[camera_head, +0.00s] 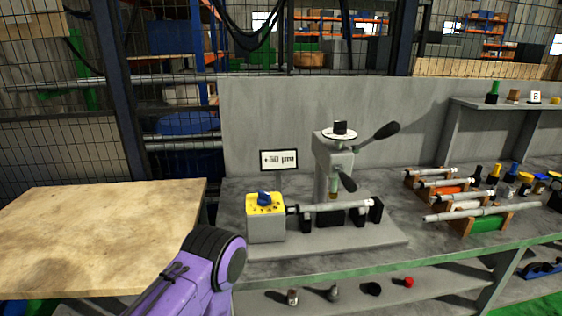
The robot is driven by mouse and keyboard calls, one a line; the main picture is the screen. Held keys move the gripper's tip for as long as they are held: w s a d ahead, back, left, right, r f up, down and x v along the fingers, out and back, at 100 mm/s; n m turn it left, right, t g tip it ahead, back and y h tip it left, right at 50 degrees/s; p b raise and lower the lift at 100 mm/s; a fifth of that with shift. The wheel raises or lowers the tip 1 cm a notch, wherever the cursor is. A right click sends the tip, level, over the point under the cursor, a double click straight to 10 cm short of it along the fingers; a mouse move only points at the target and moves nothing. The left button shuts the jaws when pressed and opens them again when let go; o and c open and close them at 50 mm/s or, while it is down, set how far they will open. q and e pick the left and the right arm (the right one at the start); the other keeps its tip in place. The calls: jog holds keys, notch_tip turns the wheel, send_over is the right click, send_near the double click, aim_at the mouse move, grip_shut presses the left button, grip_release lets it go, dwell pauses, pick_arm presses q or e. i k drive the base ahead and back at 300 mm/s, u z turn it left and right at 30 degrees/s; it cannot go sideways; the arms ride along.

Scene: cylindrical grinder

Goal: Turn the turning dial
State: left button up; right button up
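A blue knob (265,198) sits on the yellow top of a grey box (266,228) at the left end of the grinder on the bench. It looks like the turning dial. A second round white dial plate with a black knob (340,128) tops the grinder's grey column (333,165). A purple and black part of my arm rises from the bottom edge, in front of and below the grey box, apart from the knob in the picture. Neither gripper's fingers show in the head view.
A shaft (335,207) lies horizontally between supports right of the box. Black-ended levers (376,133) stick out from the column. A small display (279,159) stands behind. Racks of shafts (478,213) stand at right. A wooden table (90,230) at left is clear.

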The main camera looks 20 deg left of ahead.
aim_at(265, 199)
jog(key=u, duration=1.1)
jog(key=i, duration=0.6)
jog(key=z, duration=0.95)
